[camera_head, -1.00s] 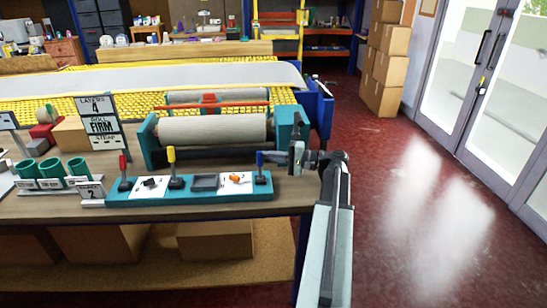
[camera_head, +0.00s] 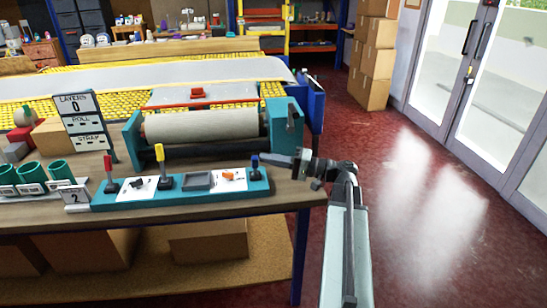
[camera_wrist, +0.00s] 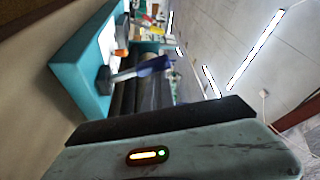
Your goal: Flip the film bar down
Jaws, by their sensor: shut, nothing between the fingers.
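A red bar (camera_head: 200,104), which looks like the film bar, runs across the machine just behind the grey roller (camera_head: 202,126). A red block (camera_head: 197,92) sits behind it on a grey sheet. My gripper (camera_head: 268,158) is shut and empty. It points left at the right end of the teal control panel (camera_head: 110,199). Its tip is at or right beside the blue-handled lever (camera_head: 255,162); I cannot tell if they touch. The wrist view also shows this lever (camera_wrist: 150,66) close up, tilted in the picture. The red bar is not clear there.
A red lever (camera_head: 108,165) and a yellow lever (camera_head: 160,160) stand on the panel. A sign (camera_head: 84,118) reads LAYERS 0. Green cups (camera_head: 32,171) stand at left. The machine's teal right end (camera_head: 287,130) rises behind my gripper. Floor at right is clear.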

